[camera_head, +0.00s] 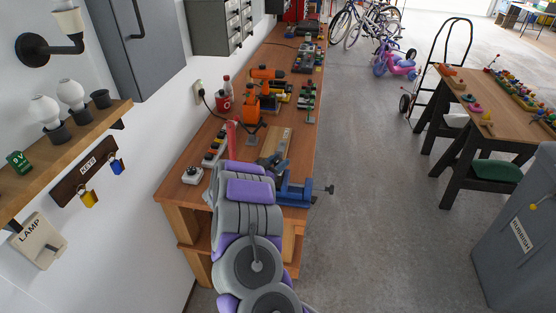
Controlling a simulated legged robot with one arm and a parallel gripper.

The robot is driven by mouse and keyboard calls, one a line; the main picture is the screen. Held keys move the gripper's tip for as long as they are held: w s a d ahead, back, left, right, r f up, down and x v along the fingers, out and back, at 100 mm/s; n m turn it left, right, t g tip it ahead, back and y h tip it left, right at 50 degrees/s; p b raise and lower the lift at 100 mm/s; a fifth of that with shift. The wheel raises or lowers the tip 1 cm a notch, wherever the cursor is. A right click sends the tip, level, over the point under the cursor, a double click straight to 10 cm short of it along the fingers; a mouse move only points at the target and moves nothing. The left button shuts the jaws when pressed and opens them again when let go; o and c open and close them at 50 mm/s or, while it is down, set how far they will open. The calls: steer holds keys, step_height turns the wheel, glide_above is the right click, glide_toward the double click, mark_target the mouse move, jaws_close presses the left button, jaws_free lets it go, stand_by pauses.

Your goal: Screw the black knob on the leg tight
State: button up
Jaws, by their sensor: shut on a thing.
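My grey and purple arm reaches over the near end of the wooden workbench (205,160). My gripper (272,160) is shut at the near end of a light wooden piece (277,140), which looks like the leg. The black knob cannot be made out clearly; my fingers and arm hide that end, and what lies between the fingers looks like the knob. A blue vise (294,192) with a dark handle to its right stands at the bench's right edge, close beside my gripper. I cannot tell whether the vise holds the leg.
A red upright thing (231,138), a row of small parts (214,148) and orange tools (251,103) stand on the bench beyond my arm. A wall shelf (70,145) is at the left. Open floor (370,200) lies right of the bench; a grey bin (520,230) is far right.

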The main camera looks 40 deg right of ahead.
mark_target(278, 160)
steer(key=shift+r+m+g, duration=0.1)
steer(key=shift+m+g, duration=0.2)
steer(key=shift+g, duration=0.1)
steer(key=o, duration=1)
steer(key=shift+w+r, duration=0.1)
steer(key=shift+r, duration=0.4)
step_height(278, 160, up, 3)
steer(key=shift+f+p, duration=0.1)
steer(key=shift+p, duration=0.35)
steer(key=s+a, duration=0.3)
steer(key=s, duration=0.1)
steer(key=s+a, duration=0.2)
steer(key=s, duration=0.3)
steer(key=s+a+r, duration=0.1)
steer(key=s+a, duration=0.2)
steer(key=s, duration=0.1)
steer(key=shift+s+a, duration=0.3)
